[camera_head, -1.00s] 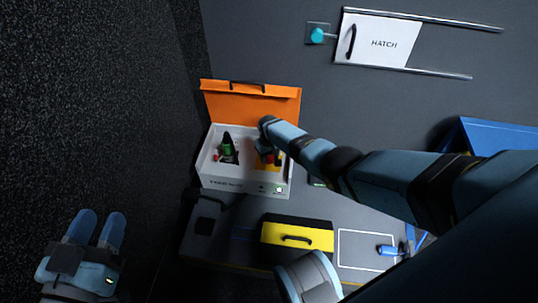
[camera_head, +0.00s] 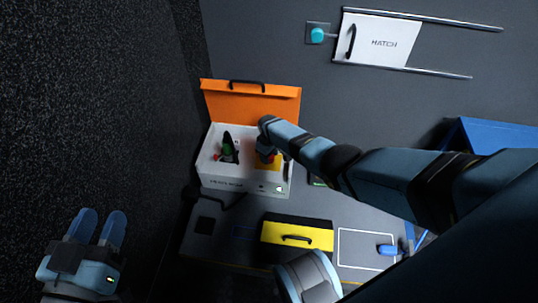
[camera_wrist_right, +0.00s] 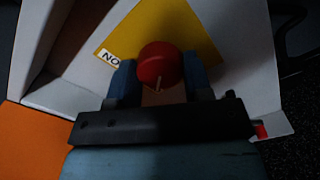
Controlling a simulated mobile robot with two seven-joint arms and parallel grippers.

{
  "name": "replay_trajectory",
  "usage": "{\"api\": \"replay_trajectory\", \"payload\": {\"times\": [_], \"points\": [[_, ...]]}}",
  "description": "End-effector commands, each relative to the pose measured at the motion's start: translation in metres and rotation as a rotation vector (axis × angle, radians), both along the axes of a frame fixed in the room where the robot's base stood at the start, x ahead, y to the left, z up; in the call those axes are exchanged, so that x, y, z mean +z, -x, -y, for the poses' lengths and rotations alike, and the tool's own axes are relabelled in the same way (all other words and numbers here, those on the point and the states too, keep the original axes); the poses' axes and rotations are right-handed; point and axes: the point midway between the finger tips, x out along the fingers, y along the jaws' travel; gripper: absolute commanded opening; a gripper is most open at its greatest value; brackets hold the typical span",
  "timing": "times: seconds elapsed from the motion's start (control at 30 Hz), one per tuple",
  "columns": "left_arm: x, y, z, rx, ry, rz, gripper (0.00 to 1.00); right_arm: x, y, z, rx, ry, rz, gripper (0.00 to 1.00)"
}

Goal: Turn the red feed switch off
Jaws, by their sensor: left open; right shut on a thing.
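The red feed switch is a round red knob (camera_wrist_right: 160,62) on a yellow plate (camera_wrist_right: 190,30) inside a white box (camera_head: 215,180). In the right wrist view a white label beside it shows only the letters "NO". My right gripper (camera_head: 267,157) reaches down into the right half of the box. It is shut on the red knob, with one blue finger on each side of it in the wrist view. In the head view the gripper mostly hides the knob. My left gripper (camera_head: 101,228) is open and empty at the lower left, well away from the box.
The box's orange lid (camera_head: 250,103) stands open behind it. A black and green part (camera_head: 228,150) is in its left half. A yellow case (camera_head: 297,233) stands in front. A white hatch (camera_head: 380,40) is at the back. My right arm crosses the right side.

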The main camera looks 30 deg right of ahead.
Motion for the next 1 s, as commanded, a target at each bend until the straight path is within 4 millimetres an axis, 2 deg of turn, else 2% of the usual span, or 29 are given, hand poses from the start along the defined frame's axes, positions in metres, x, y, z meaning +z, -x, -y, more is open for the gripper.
{"api": "replay_trajectory", "payload": {"times": [0.17, 0.2, 0.3, 0.67, 0.8, 0.9, 1.0], "points": [[-0.001, 0.0, 0.0, -0.001, -0.004, 0.0, 0.43, 0.0, 0.0, 0.0, 0.001, 0.001, 0.001, 0.22], [-0.001, 0.0, 0.0, -0.002, -0.004, 0.0, 0.43, 0.0, 0.0, 0.0, 0.001, 0.001, 0.001, 0.48], [-0.001, 0.0, -0.001, -0.002, -0.006, 0.0, 0.43, 0.0, 0.0, 0.0, 0.001, 0.001, 0.001, 0.71], [0.003, 0.001, 0.0, -0.004, -0.002, -0.003, 0.43, 0.005, 0.0, 0.0, 0.0, 0.001, 0.001, 0.71], [0.015, 0.002, 0.003, -0.011, 0.031, -0.042, 0.43, 0.025, -0.001, 0.0, 0.0, 0.0, 0.003, 0.71], [0.007, 0.015, 0.008, -0.001, 0.096, -0.154, 0.43, 0.046, 0.0, 0.0, 0.001, 0.0, 0.002, 0.71], [0.021, 0.018, 0.01, 0.009, 0.142, -0.16, 0.43, 0.069, 0.0, 0.0, 0.001, 0.001, 0.001, 0.71]]}}
